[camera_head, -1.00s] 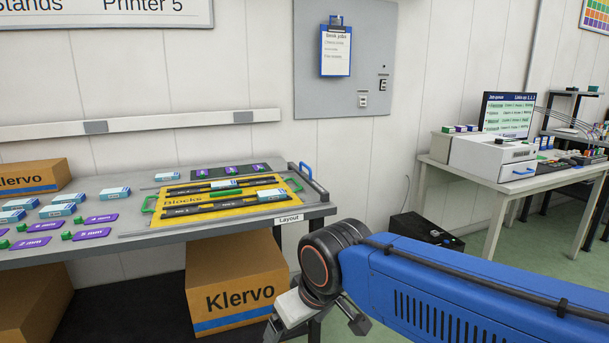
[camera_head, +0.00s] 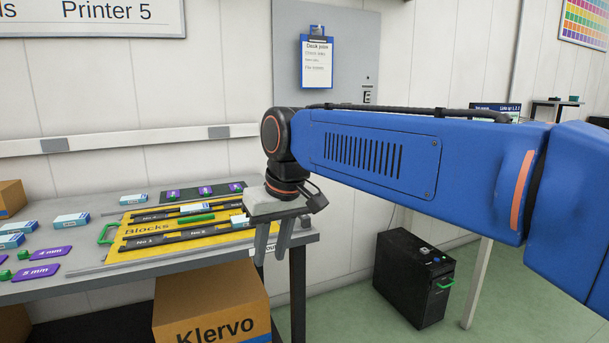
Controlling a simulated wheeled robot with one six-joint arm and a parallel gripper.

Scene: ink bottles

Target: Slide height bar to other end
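No part is labelled as a height bar, so I cannot tell for certain which it is. A yellow board (camera_head: 122,231) marked "Blocks" lies on the bench and carries two long black bars, an upper one (camera_head: 152,217) and a lower one (camera_head: 165,238). A short green bar (camera_head: 195,218) lies between them. A pale blue-white box (camera_head: 194,208) sits at the upper bar, and another (camera_head: 239,220) is near the lower bar's right end. My gripper (camera_head: 271,255) points down at the bench's right end, fingers apart, nothing seen between them. It hides the board's right end.
Several boxes and purple labels, such as the 4 mm label (camera_head: 43,254), lie on the bench's left. A Klervo carton (camera_head: 212,300) stands below. A black case (camera_head: 414,278) is on the floor at right. A white wall rail (camera_head: 100,142) runs behind the bench.

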